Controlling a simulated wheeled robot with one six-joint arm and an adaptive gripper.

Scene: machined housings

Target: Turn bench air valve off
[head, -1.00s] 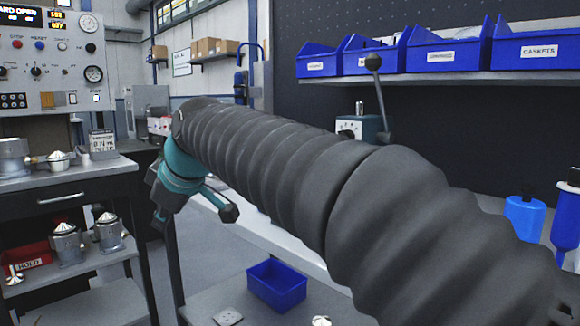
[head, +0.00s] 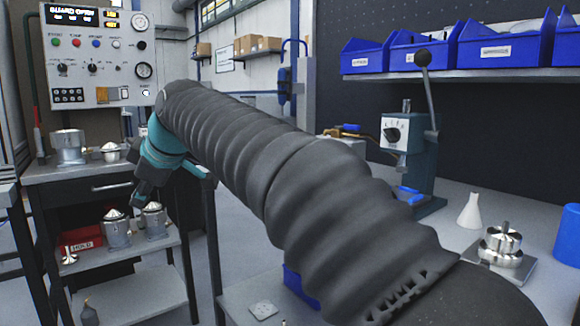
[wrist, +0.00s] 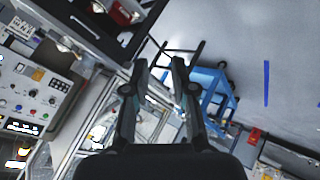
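My gripper (wrist: 159,66) is open and empty in the wrist view, its two dark fingers apart above the floor and a blue cart. In the head view the teal wrist and dark gripper (head: 145,192) hang at the left, in front of the black cabinet. A small brass-coloured fitting with a blue part (head: 350,129) sits at the back of the bench, left of the press. It may be the air valve, but it is too small to tell its setting. My gripper is well apart from it. My arm hides part of the bench.
A teal lever press (head: 418,160) stands on the bench (head: 455,205), with a white cone bottle (head: 470,211) and a machined housing (head: 500,245) nearby. Blue bins (head: 485,50) line the shelf above. A control panel (head: 98,55) stands at the left. A blue cart (wrist: 213,88) is on the floor.

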